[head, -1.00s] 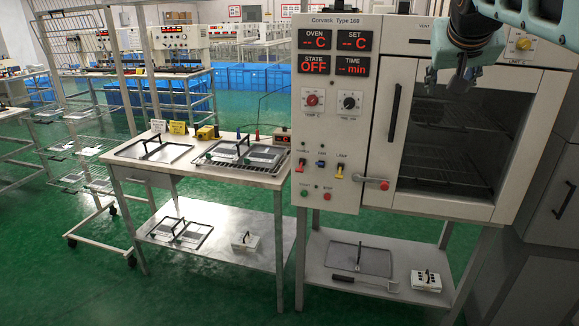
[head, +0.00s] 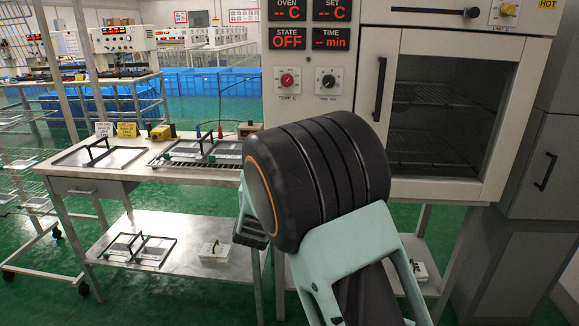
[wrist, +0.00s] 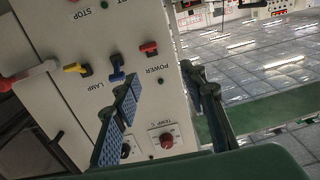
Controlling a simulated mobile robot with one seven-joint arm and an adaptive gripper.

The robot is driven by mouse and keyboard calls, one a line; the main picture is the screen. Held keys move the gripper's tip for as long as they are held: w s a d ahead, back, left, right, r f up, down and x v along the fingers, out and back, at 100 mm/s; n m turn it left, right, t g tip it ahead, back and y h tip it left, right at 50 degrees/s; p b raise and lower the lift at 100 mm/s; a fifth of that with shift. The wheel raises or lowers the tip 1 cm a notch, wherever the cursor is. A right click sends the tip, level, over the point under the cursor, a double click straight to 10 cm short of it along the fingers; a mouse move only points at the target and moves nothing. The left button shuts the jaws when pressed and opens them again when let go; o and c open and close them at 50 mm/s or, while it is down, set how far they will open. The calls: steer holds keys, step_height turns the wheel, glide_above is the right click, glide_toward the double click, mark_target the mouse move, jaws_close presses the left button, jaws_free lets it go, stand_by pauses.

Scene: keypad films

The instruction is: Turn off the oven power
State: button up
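The oven's control panel (head: 312,110) shows a STATE display (head: 287,39) reading OFF. In the wrist view, which is turned over, the red POWER switch (wrist: 149,48) sits on the panel (wrist: 60,35), beside a blue switch (wrist: 117,68) and a yellow switch (wrist: 76,68). My gripper (wrist: 160,80) is open and empty in front of the panel. One finger's tip lies close to the blue switch in the picture; contact cannot be told. The other is right of the red switch. In the head view my arm hides the switches and gripper.
The oven's glass door (head: 450,110) is closed, with a black handle (head: 380,88). A red-tipped lever (wrist: 30,75) sticks out near the switches. A TEMP knob (head: 287,80) and a timer knob (head: 328,80) are above. A side table (head: 150,180) with trays stands left.

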steer(key=shift+m+h, duration=0.3)
steer(key=shift+h, duration=0.4)
steer(key=w, duration=0.3)
steer(key=w+f, duration=0.1)
steer(key=w, duration=0.2)
steer(key=w+d+f, duration=0.1)
steer(key=w, duration=0.3)
steer(key=shift+d+f+b, duration=0.1)
steer(key=shift+f+b, duration=0.05)
steer(key=shift+b, duration=0.25)
steer(key=shift+c, duration=0.6)
jaws_close()
steer(key=shift+f+b, duration=0.15)
steer(key=shift+b, duration=0.15)
